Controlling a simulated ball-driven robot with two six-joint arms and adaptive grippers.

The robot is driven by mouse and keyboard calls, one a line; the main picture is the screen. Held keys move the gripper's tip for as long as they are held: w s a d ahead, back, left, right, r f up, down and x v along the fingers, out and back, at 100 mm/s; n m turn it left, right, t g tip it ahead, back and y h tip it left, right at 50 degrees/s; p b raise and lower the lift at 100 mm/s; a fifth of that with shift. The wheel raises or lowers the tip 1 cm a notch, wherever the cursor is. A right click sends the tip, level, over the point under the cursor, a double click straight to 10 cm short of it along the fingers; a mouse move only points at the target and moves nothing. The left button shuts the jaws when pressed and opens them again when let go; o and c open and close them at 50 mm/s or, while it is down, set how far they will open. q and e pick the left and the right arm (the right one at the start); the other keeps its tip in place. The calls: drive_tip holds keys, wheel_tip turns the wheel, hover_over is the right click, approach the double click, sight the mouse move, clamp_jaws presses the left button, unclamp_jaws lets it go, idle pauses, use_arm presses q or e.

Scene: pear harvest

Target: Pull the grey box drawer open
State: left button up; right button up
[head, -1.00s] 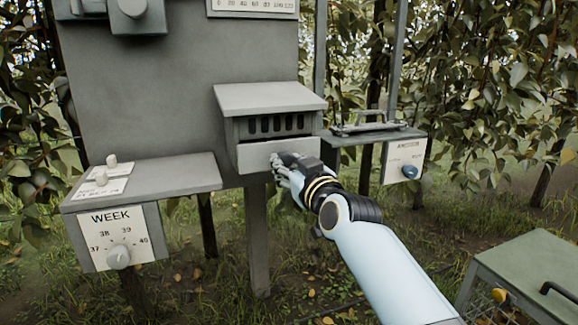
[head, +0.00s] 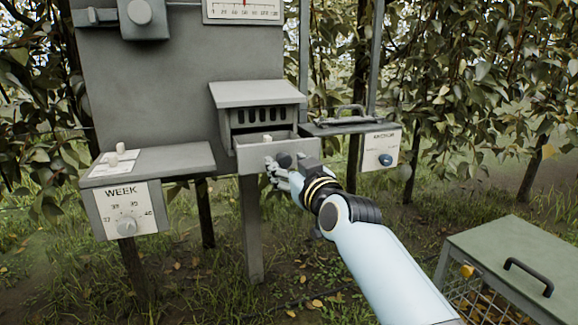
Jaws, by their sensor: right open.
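The grey box (head: 255,95) with a slatted front is fixed to the grey panel. Its drawer (head: 252,157) stands partly open, its front set out from the box, and a small pale object (head: 267,138) shows inside. My right gripper (head: 275,172) is at the right part of the drawer front, around where a knob or handle would be. Its jaws are open. The fingers hide that part of the front, so I cannot tell whether they touch it. My left gripper is not in view.
A shelf with a WEEK dial (head: 126,226) is at left. A side box with a blue knob (head: 385,160) and a shelf with a handle (head: 347,117) are at right. A green-lidded crate (head: 500,255) stands at lower right. Grass lies below.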

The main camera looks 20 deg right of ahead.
drive_tip(key=shift+s, duration=0.15)
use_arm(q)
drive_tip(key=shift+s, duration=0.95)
use_arm(e)
drive_tip(key=s, duration=1.1)
drive_tip(key=shift+s+d, duration=0.35)
drive_tip(key=shift+d, duration=0.1)
